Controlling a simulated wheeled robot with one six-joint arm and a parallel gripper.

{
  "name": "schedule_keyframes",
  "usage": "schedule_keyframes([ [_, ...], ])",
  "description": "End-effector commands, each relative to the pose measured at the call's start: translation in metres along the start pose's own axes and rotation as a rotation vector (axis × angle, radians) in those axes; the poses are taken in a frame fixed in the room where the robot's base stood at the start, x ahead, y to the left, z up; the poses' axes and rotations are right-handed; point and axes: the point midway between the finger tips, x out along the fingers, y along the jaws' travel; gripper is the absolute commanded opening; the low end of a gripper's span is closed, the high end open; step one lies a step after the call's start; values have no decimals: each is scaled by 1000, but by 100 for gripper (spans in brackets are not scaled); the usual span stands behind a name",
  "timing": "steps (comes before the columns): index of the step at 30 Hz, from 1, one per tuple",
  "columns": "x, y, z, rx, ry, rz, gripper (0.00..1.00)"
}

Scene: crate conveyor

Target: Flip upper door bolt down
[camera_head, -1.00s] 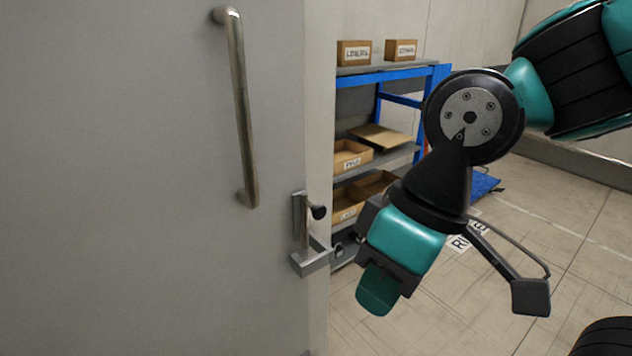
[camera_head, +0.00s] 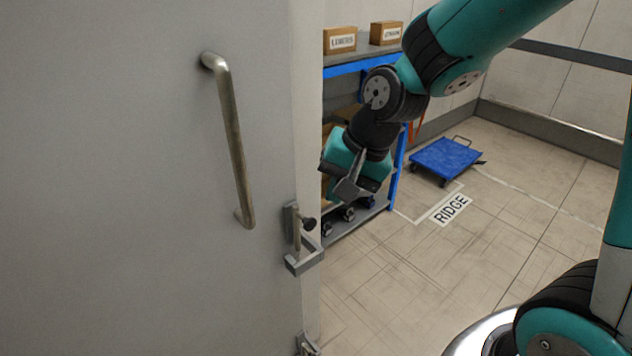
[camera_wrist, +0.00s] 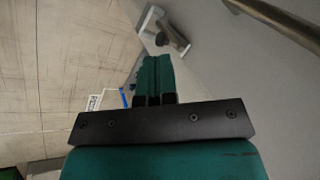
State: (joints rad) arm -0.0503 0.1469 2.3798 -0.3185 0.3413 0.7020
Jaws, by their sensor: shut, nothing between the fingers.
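The upper door bolt (camera_head: 298,242) is a metal latch on the edge of the grey door (camera_head: 150,150), with a black knob (camera_head: 309,224) on its upright rod and a bracket below. In the wrist view, the bolt (camera_wrist: 178,32) lies just beyond my fingertips, near the top. My gripper (camera_wrist: 154,62) is shut and empty, its teal fingers together and apart from the knob in that picture. In the head view, my gripper (camera_head: 350,172) is right of and above the bolt; its fingertips are hard to make out there.
A long handle (camera_head: 232,140) stands out from the door, left of the bolt. A second latch (camera_head: 306,345) is partly visible below. A blue-framed shelf (camera_head: 345,68) with boxes stands behind my gripper. A blue cart (camera_head: 445,158) is on the floor, with free floor in front.

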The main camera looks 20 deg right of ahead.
Motion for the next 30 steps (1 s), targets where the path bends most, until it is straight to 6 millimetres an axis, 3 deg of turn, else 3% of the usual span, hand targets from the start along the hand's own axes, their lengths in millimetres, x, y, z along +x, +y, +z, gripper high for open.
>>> schedule_keyframes([
  [1, -12, -3, -18, 104, 21, 6, 0],
  [3, -11, 1, -36, 218, 51, 6, 0],
  [7, -6, 6, -53, 331, 84, 3, 0],
  [20, 1, 7, -54, 347, 86, 3, 0],
  [23, 10, 7, -55, 347, 84, 4, 0],
  [30, 54, 8, -58, 346, 82, 6, 0],
])
